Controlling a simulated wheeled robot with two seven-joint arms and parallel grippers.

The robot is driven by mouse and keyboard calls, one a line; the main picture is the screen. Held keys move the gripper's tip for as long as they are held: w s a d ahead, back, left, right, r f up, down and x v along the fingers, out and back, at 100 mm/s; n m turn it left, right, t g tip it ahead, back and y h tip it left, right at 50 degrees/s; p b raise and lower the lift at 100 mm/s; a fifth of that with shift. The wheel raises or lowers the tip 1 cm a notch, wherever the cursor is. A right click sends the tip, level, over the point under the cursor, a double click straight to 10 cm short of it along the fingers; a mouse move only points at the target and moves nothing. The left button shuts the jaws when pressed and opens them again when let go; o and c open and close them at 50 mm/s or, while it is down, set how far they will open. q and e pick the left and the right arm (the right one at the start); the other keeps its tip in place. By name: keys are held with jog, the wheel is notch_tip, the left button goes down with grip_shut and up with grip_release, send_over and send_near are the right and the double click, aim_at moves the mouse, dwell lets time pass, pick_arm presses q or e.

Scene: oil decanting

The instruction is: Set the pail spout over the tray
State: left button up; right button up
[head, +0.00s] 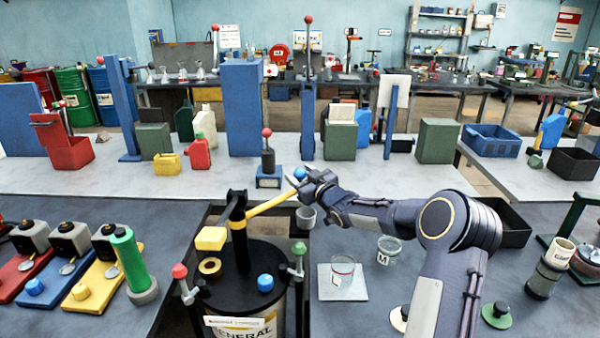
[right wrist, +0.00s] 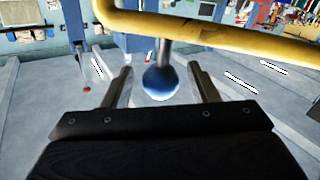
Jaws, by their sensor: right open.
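The pail (head: 270,322) stands at the front centre, a drum with a black lid. Its yellow spout (head: 268,204) runs from the black post on the lid up and right, over the gap beside the bench. A blue ball knob (head: 300,172) is at the spout's outer end; it also shows in the right wrist view (right wrist: 160,82), on a grey stem. My right gripper (head: 296,180) is open, with its fingers on either side of the knob. Contact cannot be told. A flat pale tray (head: 328,294) on the right bench holds a clear cup (head: 343,268). My left gripper is not in view.
A grey cylinder (head: 306,217) sits just below the spout's end. A second clear cup (head: 389,249) stands near my right arm. Red-topped (head: 180,272) and green-topped (head: 299,249) clamps flank the lid. A black pump with a red knob (head: 267,155) stands behind.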

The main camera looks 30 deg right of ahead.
jog(key=shift+w, duration=0.35)
